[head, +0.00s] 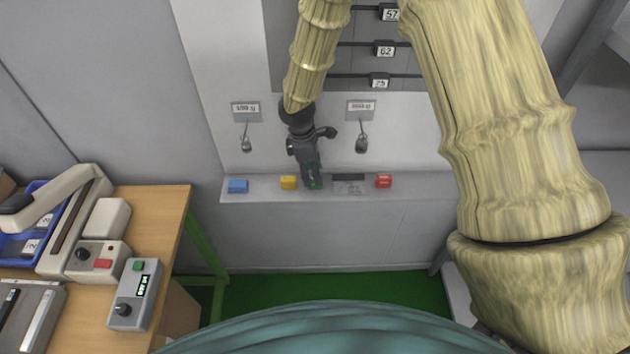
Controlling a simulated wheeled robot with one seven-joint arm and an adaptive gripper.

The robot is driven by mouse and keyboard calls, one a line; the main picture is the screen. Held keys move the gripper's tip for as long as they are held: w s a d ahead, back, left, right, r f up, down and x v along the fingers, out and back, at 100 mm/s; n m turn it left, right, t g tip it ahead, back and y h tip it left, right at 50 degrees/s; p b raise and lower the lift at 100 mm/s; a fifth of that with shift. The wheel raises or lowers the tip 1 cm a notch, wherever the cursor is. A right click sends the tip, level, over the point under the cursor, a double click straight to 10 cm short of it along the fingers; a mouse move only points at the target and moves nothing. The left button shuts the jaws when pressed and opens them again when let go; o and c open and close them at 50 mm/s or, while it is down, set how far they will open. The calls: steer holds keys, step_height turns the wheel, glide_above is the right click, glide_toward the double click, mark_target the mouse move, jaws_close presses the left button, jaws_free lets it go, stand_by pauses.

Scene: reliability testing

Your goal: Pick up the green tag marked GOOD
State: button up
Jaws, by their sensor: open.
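A small green piece (316,184) sits on the narrow grey shelf (420,187), between a yellow block and a dark grey holder. It looks like the green tag, but no lettering on it is readable. My gripper (311,179) is open and points down right at the green piece, covering much of it. I cannot tell whether the fingers are around it, touching it or just above it.
A yellow block (288,182) is close left, a blue block (237,186) farther left. A grey holder (348,186) and red block (383,181) stand right. Two weights (246,144) (361,143) hang above. A wooden bench (165,215) with devices is at left.

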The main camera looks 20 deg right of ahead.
steer(key=shift+d+f+p, duration=0.25)
steer(key=shift+f+p, duration=0.25)
steer(key=shift+f, duration=0.25)
steer(key=shift+d+f+p, duration=0.15)
steer(key=shift+f+p, duration=0.1)
steer(key=shift+f, duration=0.5)
steer(key=shift+d+f+p, duration=0.1)
steer(key=shift+f+p, duration=0.1)
steer(key=shift+f, duration=0.5)
steer(key=c, duration=1)
